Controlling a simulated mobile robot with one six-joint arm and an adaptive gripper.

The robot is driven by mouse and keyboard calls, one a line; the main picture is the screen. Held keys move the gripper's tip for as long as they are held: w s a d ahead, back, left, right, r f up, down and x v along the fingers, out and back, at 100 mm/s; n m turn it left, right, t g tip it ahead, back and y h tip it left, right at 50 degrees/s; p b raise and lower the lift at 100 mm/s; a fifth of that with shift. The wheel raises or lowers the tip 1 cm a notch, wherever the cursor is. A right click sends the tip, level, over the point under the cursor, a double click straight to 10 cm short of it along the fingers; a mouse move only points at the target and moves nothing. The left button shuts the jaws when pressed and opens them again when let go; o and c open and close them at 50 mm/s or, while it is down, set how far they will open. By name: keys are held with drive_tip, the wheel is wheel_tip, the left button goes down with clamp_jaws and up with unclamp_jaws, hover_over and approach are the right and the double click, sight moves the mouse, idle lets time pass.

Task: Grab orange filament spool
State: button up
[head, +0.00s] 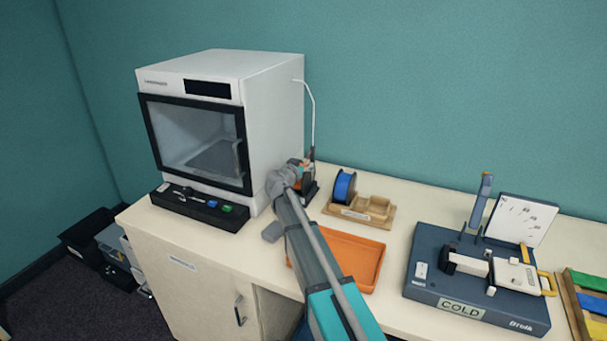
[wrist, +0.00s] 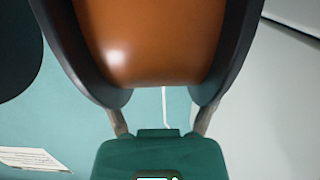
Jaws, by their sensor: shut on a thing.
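The orange filament spool (wrist: 155,40) fills the top middle of the wrist view, with a dark flange on each side. My gripper (wrist: 162,108) is shut on it, one finger at each flange's edge. In the head view the spool shows only as a small orange patch (head: 305,164) beside the printer, mostly hidden by my wrist. My gripper (head: 303,172) is there too, its fingers hard to make out. Whether the spool touches its support cannot be told.
A white 3D printer (head: 272,125) stands close on the left. An orange tray (head: 365,262) lies partly under my arm. A dark-blue device marked COLD (head: 430,292) stands further right.

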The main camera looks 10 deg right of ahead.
drive_tip(key=shift+r, duration=0.2)
wheel_tip(320, 180, up, 3)
drive_tip(key=p, duration=0.3)
drive_tip(key=s+a+r+p, duration=0.7)
drive_tip(key=s+r+p, duration=0.2)
drive_tip(key=s+p, duration=0.1)
drive_tip(key=shift+v, duration=0.95)
drive_tip(key=shift+d+r, duration=0.1)
drive_tip(key=shift+r, duration=0.05)
